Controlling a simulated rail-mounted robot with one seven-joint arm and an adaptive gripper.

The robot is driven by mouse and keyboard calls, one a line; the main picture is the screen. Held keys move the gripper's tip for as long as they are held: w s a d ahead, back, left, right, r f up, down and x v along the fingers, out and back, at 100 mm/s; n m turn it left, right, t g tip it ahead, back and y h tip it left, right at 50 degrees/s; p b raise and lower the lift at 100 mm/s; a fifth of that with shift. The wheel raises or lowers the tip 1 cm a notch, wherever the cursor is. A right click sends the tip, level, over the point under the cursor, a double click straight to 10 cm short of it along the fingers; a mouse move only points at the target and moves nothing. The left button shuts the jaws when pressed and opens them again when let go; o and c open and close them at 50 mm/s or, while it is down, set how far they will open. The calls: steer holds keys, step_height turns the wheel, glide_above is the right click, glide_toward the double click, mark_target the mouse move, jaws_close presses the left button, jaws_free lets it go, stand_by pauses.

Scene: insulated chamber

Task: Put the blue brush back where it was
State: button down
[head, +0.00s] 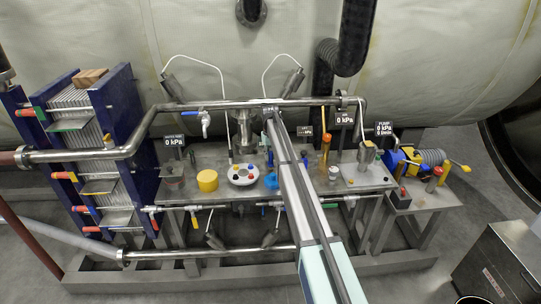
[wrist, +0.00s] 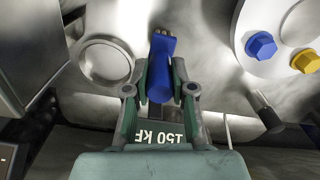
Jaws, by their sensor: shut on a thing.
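The blue brush (wrist: 161,68) shows in the wrist view as a blue piece between the fingers of my gripper (wrist: 161,82). The fingers are shut on it from both sides. Its wider end points away from the gripper body. In the head view my arm reaches over the steel bench (head: 225,157), and it hides most of the grip. I cannot tell whether the brush touches anything below.
A white round holder (head: 243,175) with coloured knobs stands on the bench; it also shows in the wrist view (wrist: 262,18). A yellow cylinder (head: 207,180) stands left of it. A metal ring (wrist: 105,62) lies left of the brush. A pipe (head: 235,104) crosses above the bench.

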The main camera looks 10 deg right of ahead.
steer(key=shift+f, duration=0.1)
steer(key=c, duration=1)
jaws_free()
step_height(320, 180, up, 12)
steer(key=b, duration=0.4)
